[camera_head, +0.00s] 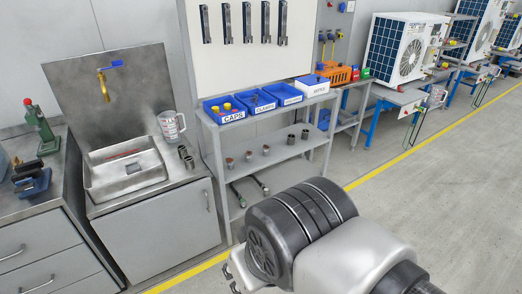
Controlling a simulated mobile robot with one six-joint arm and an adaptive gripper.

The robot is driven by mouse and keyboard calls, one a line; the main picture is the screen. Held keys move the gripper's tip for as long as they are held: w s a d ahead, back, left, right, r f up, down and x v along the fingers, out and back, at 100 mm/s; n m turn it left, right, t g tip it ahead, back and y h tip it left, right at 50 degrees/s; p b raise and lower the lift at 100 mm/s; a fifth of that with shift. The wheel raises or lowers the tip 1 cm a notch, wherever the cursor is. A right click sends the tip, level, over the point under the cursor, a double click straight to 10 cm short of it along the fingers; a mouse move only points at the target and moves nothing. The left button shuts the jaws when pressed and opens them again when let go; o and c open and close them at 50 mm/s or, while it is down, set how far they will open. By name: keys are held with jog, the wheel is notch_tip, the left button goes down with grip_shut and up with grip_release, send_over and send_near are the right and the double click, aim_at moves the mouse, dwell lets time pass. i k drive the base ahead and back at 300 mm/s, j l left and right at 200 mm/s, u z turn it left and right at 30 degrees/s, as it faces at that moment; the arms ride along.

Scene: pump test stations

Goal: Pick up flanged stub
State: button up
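I cannot tell for certain which part is the flanged stub. Small metal cylindrical parts stand on the grey rack's middle shelf: copper-toned ones (248,155) toward the left and darker grey ones (291,139) toward the right. Two more dark grey cylindrical parts (188,162) stand on the counter right of the sink. They are too small to make out a flange. My gripper (231,278) shows only in part at the bottom, beyond my large arm joint, low in front of the rack and sink cabinet. Its fingers are mostly hidden, and nothing is seen in them.
A steel sink (124,192) with a measuring jug (171,126) beside it stands left of the rack (270,135). Blue bins, one labelled CAPS (226,111), line its top. A green press (40,130) stands far left. Open floor (440,170) lies right, past a yellow line.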

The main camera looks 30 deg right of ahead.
aim_at(230, 160)
jog(key=i+l, duration=0.1)
jog(key=l, duration=2.2)
jog(key=i, duration=0.05)
